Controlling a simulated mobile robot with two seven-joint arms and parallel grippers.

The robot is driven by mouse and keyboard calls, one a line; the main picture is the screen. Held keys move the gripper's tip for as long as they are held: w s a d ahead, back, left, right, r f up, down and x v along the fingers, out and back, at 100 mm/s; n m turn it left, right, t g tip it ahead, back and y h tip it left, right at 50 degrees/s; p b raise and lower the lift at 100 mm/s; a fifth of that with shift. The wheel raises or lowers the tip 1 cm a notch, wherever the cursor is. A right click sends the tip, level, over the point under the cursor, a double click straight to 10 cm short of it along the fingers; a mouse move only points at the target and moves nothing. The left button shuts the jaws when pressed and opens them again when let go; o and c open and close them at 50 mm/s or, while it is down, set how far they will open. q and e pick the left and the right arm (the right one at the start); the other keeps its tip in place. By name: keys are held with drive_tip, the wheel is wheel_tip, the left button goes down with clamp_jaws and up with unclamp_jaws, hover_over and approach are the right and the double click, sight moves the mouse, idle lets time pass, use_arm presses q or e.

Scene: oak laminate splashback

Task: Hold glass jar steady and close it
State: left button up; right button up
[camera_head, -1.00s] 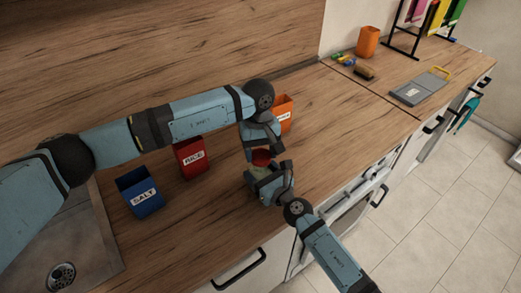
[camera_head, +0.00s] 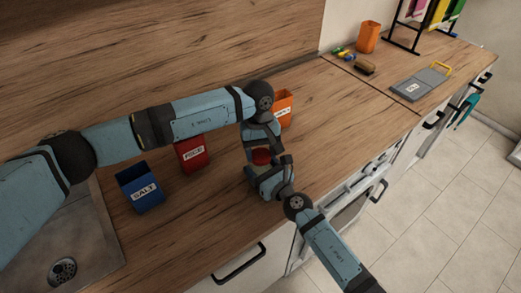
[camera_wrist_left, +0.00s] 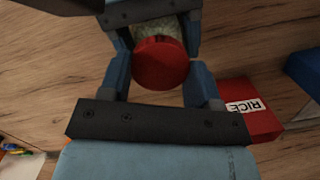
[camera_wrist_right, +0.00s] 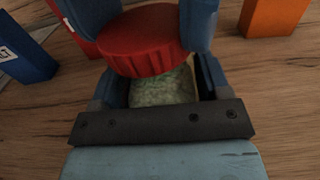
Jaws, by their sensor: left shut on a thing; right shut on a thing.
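The glass jar (camera_wrist_right: 162,88), filled with something pale green, stands on the counter. The red lid (camera_wrist_right: 145,42) is at its mouth; I cannot tell whether it is fully seated. In the left wrist view the lid (camera_wrist_left: 160,64) sits between the fingers of my left gripper (camera_wrist_left: 162,80), which is shut on it. The jar (camera_wrist_left: 160,25) shows behind the lid there. My right gripper (camera_wrist_right: 160,92) is shut on the jar's body. In the head view the lid (camera_head: 261,157) shows between the left gripper (camera_head: 262,150) and right gripper (camera_head: 260,172), and most of the jar is hidden.
A blue SALT box (camera_head: 140,188), a red RICE box (camera_head: 191,154) and an orange box (camera_head: 284,106) stand open-topped nearby. A sink (camera_head: 75,235) lies at lower left. An orange cup (camera_head: 368,37), a brush (camera_head: 365,68) and a grey board (camera_head: 420,84) are farther right.

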use_arm(q)
drive_tip(key=shift+f, duration=0.6)
use_arm(e)
drive_tip(key=c, duration=0.4)
use_arm(q)
drive_tip(key=m, duration=0.3)
drive_tip(key=shift+m+y, duration=0.3)
drive_tip(key=shift+m, duration=0.1)
drive_tip(key=m, duration=0.6)
drive_tip(key=shift+d+y, duration=0.1)
drive_tip(key=shift+y, duration=0.3)
drive_tip(key=o, duration=0.9)
drive_tip(key=shift+r, duration=0.1)
